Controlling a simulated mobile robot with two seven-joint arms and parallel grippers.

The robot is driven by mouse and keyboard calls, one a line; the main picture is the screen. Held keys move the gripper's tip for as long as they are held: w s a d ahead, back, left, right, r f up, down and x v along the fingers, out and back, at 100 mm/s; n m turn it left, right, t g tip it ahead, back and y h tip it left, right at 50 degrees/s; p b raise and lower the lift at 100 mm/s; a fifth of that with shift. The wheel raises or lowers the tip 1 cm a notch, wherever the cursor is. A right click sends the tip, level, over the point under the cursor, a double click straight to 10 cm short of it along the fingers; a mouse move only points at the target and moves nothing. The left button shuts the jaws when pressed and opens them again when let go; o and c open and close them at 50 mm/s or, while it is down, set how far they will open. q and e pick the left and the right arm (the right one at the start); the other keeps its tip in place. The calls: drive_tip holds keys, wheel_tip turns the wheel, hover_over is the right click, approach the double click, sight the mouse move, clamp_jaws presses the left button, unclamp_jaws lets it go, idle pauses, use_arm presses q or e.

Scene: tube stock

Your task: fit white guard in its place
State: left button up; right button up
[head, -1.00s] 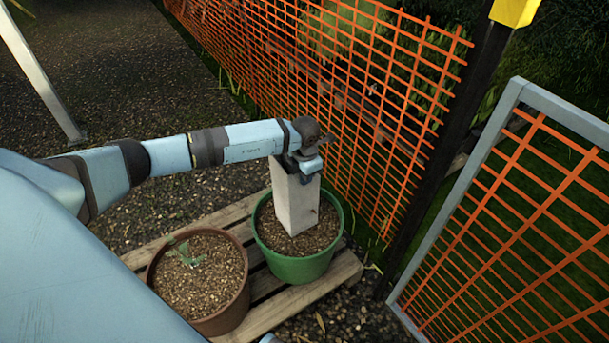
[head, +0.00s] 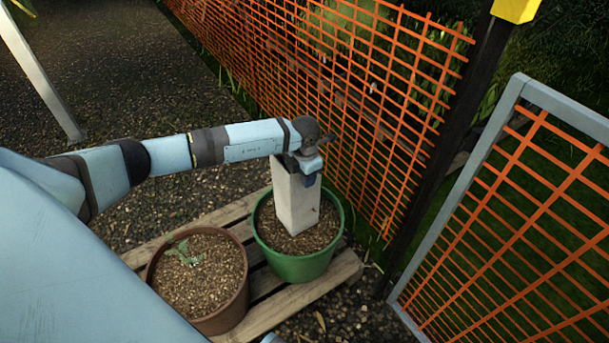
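The white guard (head: 296,206) is a tall, pale, square-sided tube. It stands upright in the green pot (head: 292,268), with its lower end at the brown soil. My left gripper (head: 308,172) is at the guard's top edge, fingers pointing down, and appears to touch or grip its rim. The fingertips are partly hidden, so I cannot tell whether they are closed on it. Any plant inside the guard is hidden by its walls. My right gripper is not in view.
A brown pot (head: 205,316) with a small green seedling (head: 184,254) stands left of the green pot. Both stand on a wooden pallet (head: 330,285). An orange mesh fence (head: 330,90) rises close behind, and a grey-framed mesh panel (head: 500,130) stands at right. Gravel lies left.

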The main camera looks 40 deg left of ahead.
use_arm(q)
wheel_tip(320, 180, up, 14)
drive_tip(key=p, duration=0.2)
drive_tip(key=shift+s+r+p, duration=0.15)
drive_tip(key=shift+r+p, duration=0.1)
drive_tip(key=shift+p, duration=0.1)
